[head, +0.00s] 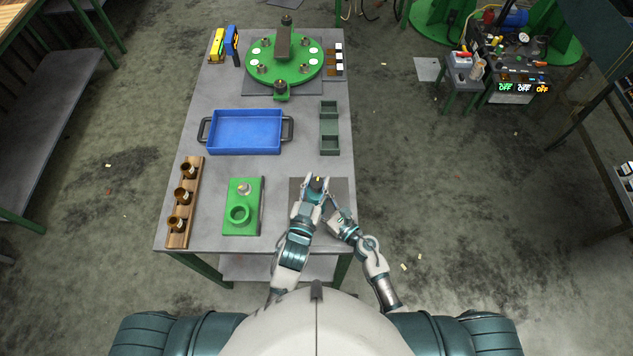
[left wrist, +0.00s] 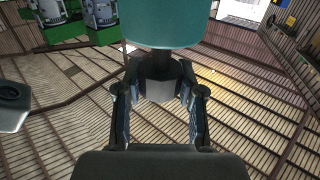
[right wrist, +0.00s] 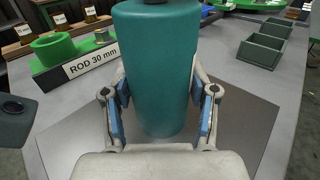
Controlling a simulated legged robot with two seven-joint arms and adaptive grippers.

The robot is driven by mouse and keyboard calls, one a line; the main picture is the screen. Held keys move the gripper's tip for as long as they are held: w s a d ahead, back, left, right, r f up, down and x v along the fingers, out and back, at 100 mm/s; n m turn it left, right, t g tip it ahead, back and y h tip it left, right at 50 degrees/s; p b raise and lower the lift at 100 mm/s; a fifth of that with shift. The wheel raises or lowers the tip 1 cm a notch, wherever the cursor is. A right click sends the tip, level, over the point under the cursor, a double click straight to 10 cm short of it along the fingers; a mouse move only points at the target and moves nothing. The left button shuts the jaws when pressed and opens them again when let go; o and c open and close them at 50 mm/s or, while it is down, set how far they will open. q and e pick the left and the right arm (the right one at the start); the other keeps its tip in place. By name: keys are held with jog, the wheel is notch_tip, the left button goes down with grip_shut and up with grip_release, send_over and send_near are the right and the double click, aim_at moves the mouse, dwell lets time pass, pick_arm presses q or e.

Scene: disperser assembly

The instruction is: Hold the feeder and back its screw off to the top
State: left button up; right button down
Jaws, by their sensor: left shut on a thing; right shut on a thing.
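The feeder is a teal cylinder (right wrist: 155,70), filling the middle of the right wrist view and standing upright over a dark grey mat. My right gripper (right wrist: 160,100) is shut around its body. In the left wrist view, the feeder's teal body (left wrist: 162,28) is at the top, with a dark narrow neck and a grey screw head (left wrist: 159,88) below it. My left gripper (left wrist: 158,100) is shut on that screw head. In the head view, my left gripper (head: 315,190) covers most of the feeder, and a small yellow mark shows at its top.
The green fixture (head: 239,214) labelled ROD 30 mm stands left of the mat (head: 338,187). A blue tray (head: 246,131), a wooden rack (head: 183,232) with brown cups, green bins (head: 329,127) and a green turntable (head: 310,62) occupy the table.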

aim_at(315, 190)
pick_arm(q)
jog(key=shift+a+n+y, duration=0.1)
jog(key=shift+n+y, duration=0.4)
jog(key=shift+y, duration=0.3)
jog(key=o, duration=1.2)
pick_arm(e)
jog(key=shift+f, duration=0.1)
pick_arm(q)
jog(key=s, duration=0.2)
jog(key=s+a, duration=0.1)
jog(key=s, duration=0.4)
jog(key=shift+s+a, duration=0.15)
pick_arm(e)
jog(key=shift+c, duration=1.2)
grip_release()
